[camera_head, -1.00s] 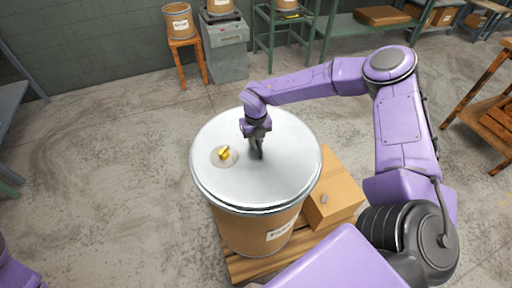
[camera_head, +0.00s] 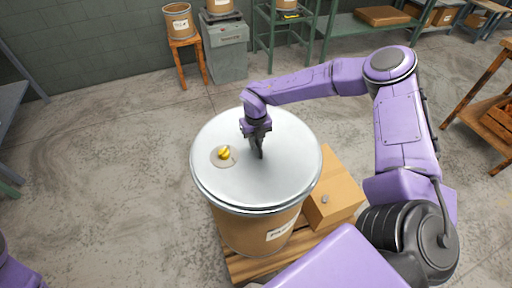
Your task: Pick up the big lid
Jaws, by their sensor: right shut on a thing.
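The big lid (camera_head: 262,185) is a round silver-grey disc on top of a large brown drum (camera_head: 240,232) with a white label. A small yellow piece (camera_head: 224,153) stands on a pale round patch at the lid's left side. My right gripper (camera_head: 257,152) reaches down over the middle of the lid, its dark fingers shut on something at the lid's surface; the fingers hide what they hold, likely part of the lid. Of my left arm only a purple part shows at the lower left edge; its gripper is out of view.
The drum stands on a wooden pallet (camera_head: 243,269), with a cardboard box (camera_head: 332,205) at its right. Behind are a small drum on an orange stool (camera_head: 186,56), a grey cabinet (camera_head: 226,52) and green shelving. A wooden rack (camera_head: 490,118) is at right. Floor at left is clear.

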